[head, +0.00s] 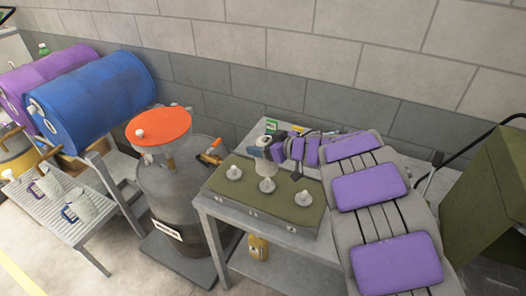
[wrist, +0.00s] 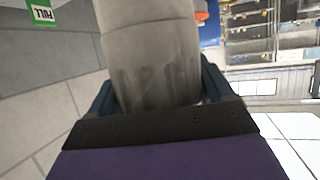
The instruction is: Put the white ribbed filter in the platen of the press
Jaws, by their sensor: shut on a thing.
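My gripper (head: 270,152) is above the back of a green-topped bench and is shut on a pale, round-sided thing (head: 262,142). In the wrist view this thing (wrist: 150,50) is a thick grey-white cylinder with faint vertical ridges low down, which fits the white ribbed filter. Dark blue fingers stand on either side of it, and its top is cut off by the frame. It looks close above the green mat (head: 252,206); I cannot tell if it touches. I cannot pick out the press or its platen with certainty.
Three pale, spouted pieces, one of them the left piece (head: 233,173), stand on the mat. Left are a grey drum (head: 180,205) with an orange disc (head: 158,126), and blue (head: 95,100) and purple (head: 35,78) drums. A green cabinet (head: 490,195) stands right. A block wall closes the back.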

